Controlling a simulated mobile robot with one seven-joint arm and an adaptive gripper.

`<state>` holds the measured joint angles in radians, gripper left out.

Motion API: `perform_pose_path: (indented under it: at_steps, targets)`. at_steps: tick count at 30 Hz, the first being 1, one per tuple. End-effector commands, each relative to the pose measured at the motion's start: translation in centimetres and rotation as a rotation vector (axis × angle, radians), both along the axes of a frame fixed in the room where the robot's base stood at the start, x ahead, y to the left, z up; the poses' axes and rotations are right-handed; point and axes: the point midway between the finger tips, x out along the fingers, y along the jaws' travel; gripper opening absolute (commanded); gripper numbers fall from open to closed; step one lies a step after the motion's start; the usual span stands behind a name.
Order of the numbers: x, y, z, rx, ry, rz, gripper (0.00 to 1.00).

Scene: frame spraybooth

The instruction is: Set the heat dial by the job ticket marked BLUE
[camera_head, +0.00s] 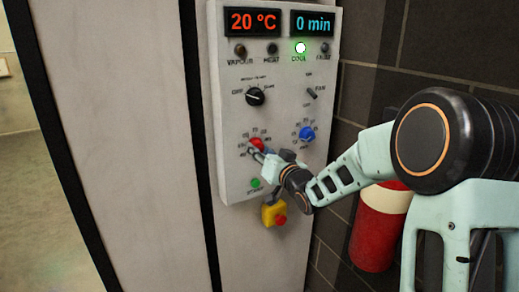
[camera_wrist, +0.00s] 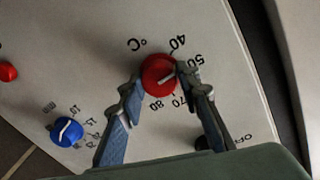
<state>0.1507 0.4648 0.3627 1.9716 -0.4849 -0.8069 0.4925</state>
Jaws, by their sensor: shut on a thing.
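The red heat dial (camera_wrist: 158,75) fills the middle of the wrist view, with printed marks 40, 50, 70, 80 and °C around it. My gripper (camera_wrist: 159,80) is shut on the dial, one finger on each side. In the head view the red dial (camera_head: 257,144) sits low left on the control panel (camera_head: 230,180), with my gripper (camera_head: 259,153) at its lower right. No job ticket is in view.
A blue dial (camera_head: 307,133) is right of the red one. A black selector (camera_head: 255,96) is above. The displays read 20 °C (camera_head: 253,22) and 0 min (camera_head: 312,24). The COOL lamp (camera_head: 300,48) glows green. A green START button (camera_head: 255,183) and yellow-red stop box (camera_head: 274,214) are below.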

Motion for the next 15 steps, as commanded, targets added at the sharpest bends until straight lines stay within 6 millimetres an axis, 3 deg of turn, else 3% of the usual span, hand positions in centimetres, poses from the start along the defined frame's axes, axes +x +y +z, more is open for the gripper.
perform_pose_path:
  at_steps: [15]
  targets:
    - [0.00, -0.02, 0.06, 0.172, 0.116, 0.000, 0.07]
